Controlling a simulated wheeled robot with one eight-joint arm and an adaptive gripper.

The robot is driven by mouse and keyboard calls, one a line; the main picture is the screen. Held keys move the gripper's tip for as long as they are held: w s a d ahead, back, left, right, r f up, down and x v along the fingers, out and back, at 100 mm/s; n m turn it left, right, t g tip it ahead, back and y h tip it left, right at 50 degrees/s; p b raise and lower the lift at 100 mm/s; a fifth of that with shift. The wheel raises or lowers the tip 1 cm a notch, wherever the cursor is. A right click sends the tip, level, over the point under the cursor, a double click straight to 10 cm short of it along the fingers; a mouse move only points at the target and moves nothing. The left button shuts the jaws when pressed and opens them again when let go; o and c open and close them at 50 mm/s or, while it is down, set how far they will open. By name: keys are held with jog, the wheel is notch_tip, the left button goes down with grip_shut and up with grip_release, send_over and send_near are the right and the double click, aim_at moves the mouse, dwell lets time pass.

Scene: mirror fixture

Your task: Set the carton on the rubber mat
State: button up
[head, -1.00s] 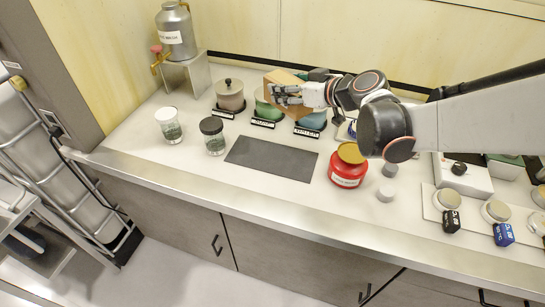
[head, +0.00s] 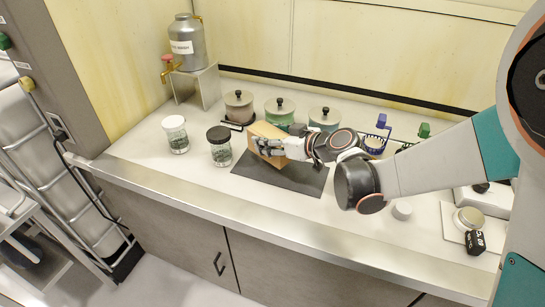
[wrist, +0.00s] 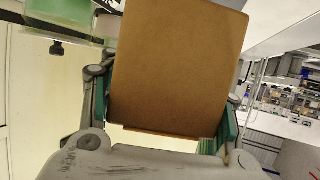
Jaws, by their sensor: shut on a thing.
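The carton (head: 268,143) is a plain brown box. My gripper (head: 272,146) is shut on it, and the carton looks tilted in the head view. In the wrist view the carton (wrist: 175,68) fills the middle between my two fingers. The rubber mat (head: 305,180) is a dark grey rectangle on the counter. The carton is over the back left part of the mat in the head view and hides some of it. I cannot tell whether the carton touches the mat.
Two glass jars, one white-lidded (head: 175,134) and one black-lidded (head: 219,146), stand left of the mat. Several lidded canisters (head: 279,111) stand behind it. A metal dispenser (head: 188,42) is at the back left. The front counter strip (head: 215,195) is clear.

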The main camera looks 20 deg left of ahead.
jog(key=shift+f+b, duration=0.95)
jog(key=shift+f, duration=1.8)
jog(key=shift+r, duration=0.1)
jog(key=o, duration=1.3)
jog(key=shift+s+d+r, duration=0.15)
jog(key=shift+d, duration=0.2)
jog(key=p+v, duration=0.3)
jog(key=v, duration=0.8)
jog(key=shift+s+d, duration=0.1)
jog(key=shift+s, duration=0.05)
